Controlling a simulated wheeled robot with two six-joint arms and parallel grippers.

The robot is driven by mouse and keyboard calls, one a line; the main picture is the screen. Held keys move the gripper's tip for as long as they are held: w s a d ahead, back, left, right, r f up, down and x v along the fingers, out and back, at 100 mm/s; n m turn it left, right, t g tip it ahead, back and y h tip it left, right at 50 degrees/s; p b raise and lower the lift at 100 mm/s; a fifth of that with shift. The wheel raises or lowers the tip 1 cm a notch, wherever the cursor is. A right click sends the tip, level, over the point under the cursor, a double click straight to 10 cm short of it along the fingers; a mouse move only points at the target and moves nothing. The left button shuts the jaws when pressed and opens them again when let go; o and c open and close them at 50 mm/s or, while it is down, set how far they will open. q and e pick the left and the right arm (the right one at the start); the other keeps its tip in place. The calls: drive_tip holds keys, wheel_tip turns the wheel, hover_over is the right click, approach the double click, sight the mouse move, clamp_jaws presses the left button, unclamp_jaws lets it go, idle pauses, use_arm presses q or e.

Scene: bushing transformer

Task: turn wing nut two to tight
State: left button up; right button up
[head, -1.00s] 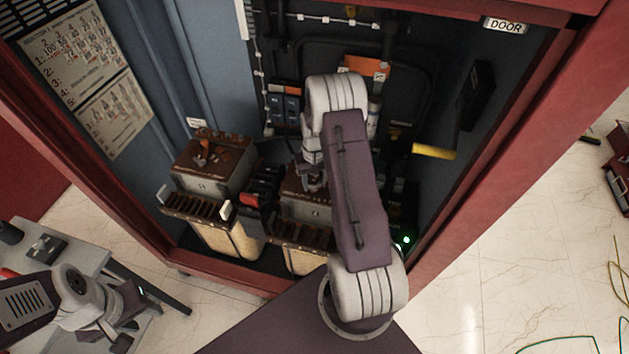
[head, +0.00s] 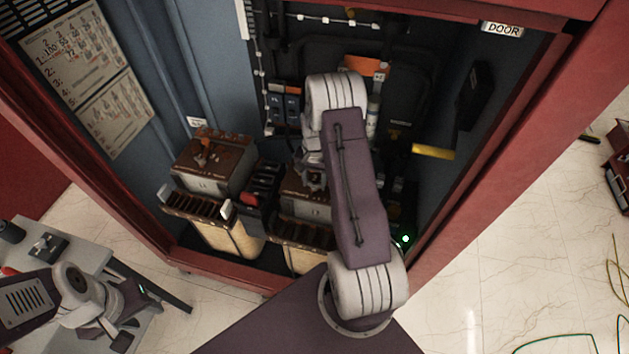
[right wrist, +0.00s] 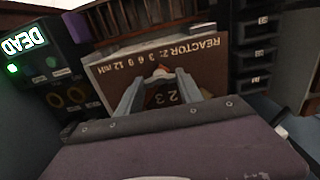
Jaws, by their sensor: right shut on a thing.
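The second reactor box (head: 305,205) stands in the cabinet, and my right arm partly covers it. In the right wrist view its brown top plate (right wrist: 110,75) is marked "REACTOR 2: 3 6 9 12 mH", upside down. My right gripper (right wrist: 163,78) reaches down onto this plate. Its two fingers close around a small orange-brown wing nut (right wrist: 161,69), mostly hidden between them. In the head view my right gripper (head: 312,180) is over the box, with the nut hidden. My left gripper (head: 128,320) is at lower left beside a grey table, away from the reactors; its opening is unclear.
Another reactor box (head: 215,180) with a brown top and wing nut stands to the left. A red-and-black block (head: 255,195) sits between the boxes. A lit "DEAD" sign (right wrist: 25,45) is beside the plate. The red cabinet frame (head: 470,210) borders the right side.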

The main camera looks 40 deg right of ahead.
sight(314, 183)
drive_tip(key=shift+w+d, duration=0.1)
drive_tip(key=o, duration=1.4)
drive_tip(key=shift+r, duration=0.1)
wheel_tip(314, 183, up, 9)
drive_tip(key=shift+b, duration=0.45)
